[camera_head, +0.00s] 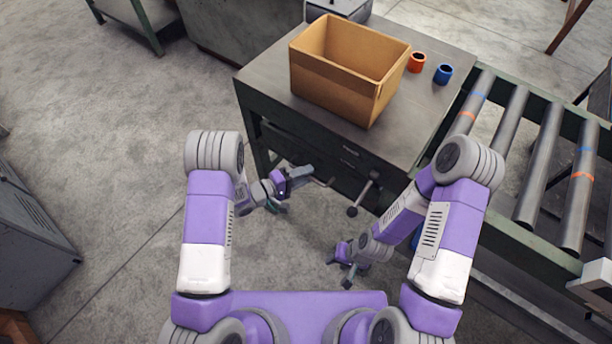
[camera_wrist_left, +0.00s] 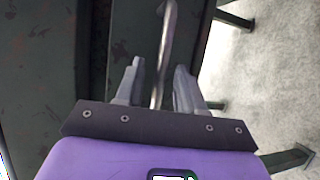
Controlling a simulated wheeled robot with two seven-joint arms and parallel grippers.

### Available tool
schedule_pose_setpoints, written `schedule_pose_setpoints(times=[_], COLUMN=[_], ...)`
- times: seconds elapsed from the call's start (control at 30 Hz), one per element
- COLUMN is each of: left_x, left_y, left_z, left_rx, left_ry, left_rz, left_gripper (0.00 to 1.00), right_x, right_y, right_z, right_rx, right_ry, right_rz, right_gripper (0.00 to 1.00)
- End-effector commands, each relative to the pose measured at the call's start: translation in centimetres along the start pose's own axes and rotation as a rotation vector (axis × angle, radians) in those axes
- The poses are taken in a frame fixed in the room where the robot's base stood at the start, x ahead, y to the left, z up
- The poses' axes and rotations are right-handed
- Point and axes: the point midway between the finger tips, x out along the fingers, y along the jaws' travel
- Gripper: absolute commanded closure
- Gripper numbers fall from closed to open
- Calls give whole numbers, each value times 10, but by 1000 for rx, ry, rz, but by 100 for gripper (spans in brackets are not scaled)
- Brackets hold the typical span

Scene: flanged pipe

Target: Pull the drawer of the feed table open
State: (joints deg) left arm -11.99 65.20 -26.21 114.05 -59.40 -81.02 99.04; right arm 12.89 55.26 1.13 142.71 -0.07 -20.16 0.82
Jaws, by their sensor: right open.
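The feed table (camera_head: 262,82) is a dark green metal table. Its drawer front (camera_head: 348,166) faces me under the tabletop and looks shut. My left gripper (camera_head: 300,184) is in front of the table, left of the middle, close to a thin metal bar. In the left wrist view a grey bar handle (camera_wrist_left: 166,48) runs between the two fingers of the left gripper (camera_wrist_left: 158,90). The fingers stand apart, with gaps beside the bar. My right gripper (camera_head: 345,271) is open and empty, low above the floor.
An open cardboard box (camera_head: 335,92), an orange cup (camera_head: 416,62) and a blue cup (camera_head: 443,74) stand on the tabletop. A crank with dark knobs (camera_head: 352,211) sticks out from the table front, right of my left gripper. A roller conveyor (camera_head: 540,160) adjoins on the right.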

Motion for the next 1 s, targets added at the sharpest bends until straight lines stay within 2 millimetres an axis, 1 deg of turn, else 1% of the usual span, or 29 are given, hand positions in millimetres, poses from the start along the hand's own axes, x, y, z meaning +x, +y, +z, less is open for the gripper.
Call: schedule_pose_setpoints(times=[0.1,0.37,0.4,0.47,0.63,0.67,1.0], left_x=[8,10,10,10,10,10,9], left_y=[0,0,0,0,0,0,1], left_z=[0,0,0,0,0,0,0], left_rx=[1,0,0,0,0,0,0], left_ry=[0,2,2,2,2,2,2], left_rz=[0,0,0,0,0,0,1], left_gripper=[62,62,63,73,99,100,100], right_x=[3,2,2,2,2,2,2], right_y=[1,1,1,1,1,1,1], right_z=[0,0,0,0,0,0,0], right_rx=[0,0,0,0,0,0,0], right_ry=[0,0,0,0,0,0,0], right_rz=[0,0,0,0,0,0,0], right_gripper=[57,57,57,57,57,57,57])
